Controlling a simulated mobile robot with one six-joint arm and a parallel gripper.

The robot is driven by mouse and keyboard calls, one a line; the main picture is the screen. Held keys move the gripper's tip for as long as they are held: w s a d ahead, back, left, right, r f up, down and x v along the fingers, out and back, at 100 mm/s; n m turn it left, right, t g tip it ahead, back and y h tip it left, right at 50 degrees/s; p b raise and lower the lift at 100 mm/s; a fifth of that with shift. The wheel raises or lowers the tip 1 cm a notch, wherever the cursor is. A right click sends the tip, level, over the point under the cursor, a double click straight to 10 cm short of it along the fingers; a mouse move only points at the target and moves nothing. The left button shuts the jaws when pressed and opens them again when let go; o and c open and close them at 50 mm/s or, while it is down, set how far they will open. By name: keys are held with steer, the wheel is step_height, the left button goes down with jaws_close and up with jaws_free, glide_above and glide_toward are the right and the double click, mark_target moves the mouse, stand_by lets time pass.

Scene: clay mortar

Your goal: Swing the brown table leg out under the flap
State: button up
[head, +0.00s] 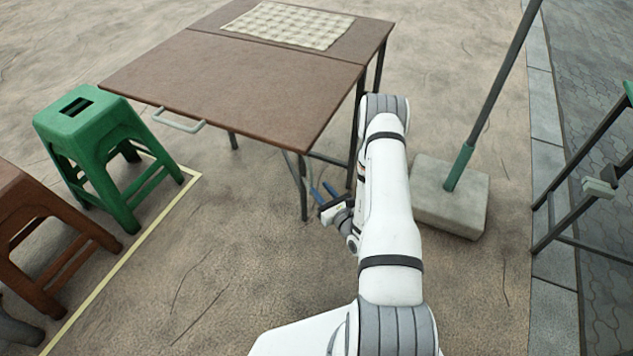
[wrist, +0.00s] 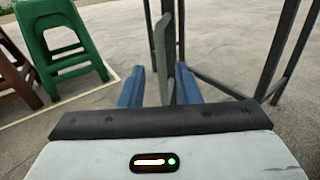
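The brown table (head: 315,85) has its flap (head: 225,95) level with the top, with a pale handle (head: 178,120) on its edge. A dark table leg (head: 303,190) stands below the flap's right corner, beside a thin grey-green bar (head: 290,165). My gripper (head: 323,193) is low beside this leg, its blue fingertips apart. In the wrist view the fingers of my gripper (wrist: 160,88) are open. The grey-green bar (wrist: 160,50) comes down between them in that view, with a dark leg (wrist: 175,25) close by; contact cannot be told.
A green stool (head: 100,150) and a brown stool (head: 40,235) stand at left by a yellow floor line (head: 120,255). A concrete block (head: 450,200) with a pole (head: 495,85) is right of my arm. A checked cloth (head: 290,25) lies on the table. The floor in front is clear.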

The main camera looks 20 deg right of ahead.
steer(key=shift+s+d, duration=0.1)
steer(key=shift+s, duration=0.15)
steer(key=shift+c, duration=0.2)
steer(key=shift+c, duration=0.7)
steer(key=shift+w+d+r+n, duration=0.2)
steer(key=shift+d+n, duration=0.1)
steer(key=shift+n, duration=0.3)
steer(key=shift+c, duration=0.9)
steer(key=d+r+n+y, duration=0.1)
steer(key=n, duration=0.3)
steer(key=d+r+n+g+y, duration=0.1)
steer(key=d+n, duration=0.1)
steer(key=n, duration=0.1)
steer(key=d+r+n+y+b, duration=0.1)
steer(key=d+n, duration=0.1)
steer(key=n, duration=0.2)
steer(key=shift+s+d+r+n+g+y, duration=0.1)
steer(key=shift+d+r+n+g+y, duration=0.05)
steer(key=shift+r+n+g+y, duration=0.2)
jaws_close()
steer(key=s+d+r+n+g+y, duration=0.25)
steer(key=d+n, duration=0.25)
steer(key=n, duration=0.6)
steer(key=s+a+f+b+x, duration=0.1)
steer(key=b+x, duration=0.3)
steer(key=x, duration=0.8)
steer(key=shift+s+a+f+h, duration=0.25)
steer(key=shift+a+h, duration=0.15)
steer(key=shift+a, duration=0.25)
